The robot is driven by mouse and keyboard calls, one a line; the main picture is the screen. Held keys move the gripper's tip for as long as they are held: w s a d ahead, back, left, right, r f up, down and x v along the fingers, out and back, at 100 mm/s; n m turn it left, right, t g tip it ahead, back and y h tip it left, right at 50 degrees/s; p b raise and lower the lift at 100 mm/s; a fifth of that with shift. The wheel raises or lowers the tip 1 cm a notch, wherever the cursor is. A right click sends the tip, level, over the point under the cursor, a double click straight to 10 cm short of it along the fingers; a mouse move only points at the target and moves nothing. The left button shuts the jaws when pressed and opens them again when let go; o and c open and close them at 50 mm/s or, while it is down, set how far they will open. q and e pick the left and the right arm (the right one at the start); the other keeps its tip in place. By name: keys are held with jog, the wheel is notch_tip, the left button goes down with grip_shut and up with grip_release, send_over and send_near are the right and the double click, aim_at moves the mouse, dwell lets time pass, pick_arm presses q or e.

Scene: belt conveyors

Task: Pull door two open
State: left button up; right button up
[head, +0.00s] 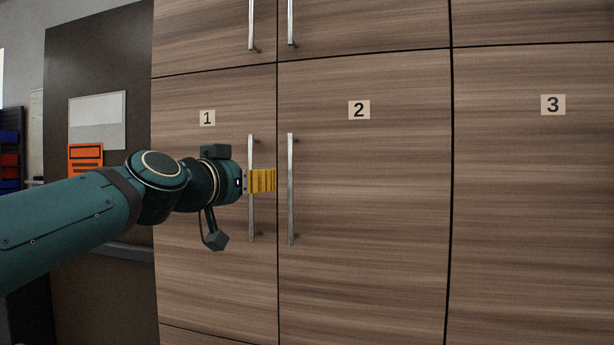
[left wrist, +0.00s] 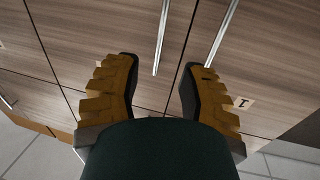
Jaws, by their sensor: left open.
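Door two (head: 365,200) is a closed wood-grain cabinet door with a "2" label (head: 359,110). Its vertical metal handle (head: 291,190) is near its left edge. My left gripper (head: 273,181), with yellow ribbed fingers, is just left of this handle and covers part of door one's handle (head: 251,150). In the left wrist view, my left gripper (left wrist: 160,66) is open and empty. Door two's handle (left wrist: 163,38) shows ahead, in line with the gap between the fingers. Whether any finger touches it cannot be told. My right gripper is in neither view.
Door one (head: 205,280) and door three (head: 540,200) are closed on either side. Upper doors with handles (head: 290,20) are above. A dark panel (head: 100,190) with an orange sign (head: 86,160) stands at left. The front of door two is clear.

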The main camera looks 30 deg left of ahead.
aim_at(289, 177)
pick_arm(q)
jog(key=w+p, duration=0.1)
jog(key=w, duration=0.3)
jog(key=w+p, duration=0.1)
jog(key=w, duration=0.4)
jog(key=w+p, duration=0.2)
jog(key=w, duration=0.2)
jog(key=shift+w+a, duration=0.25)
jog(key=shift+a, duration=0.15)
grip_shut()
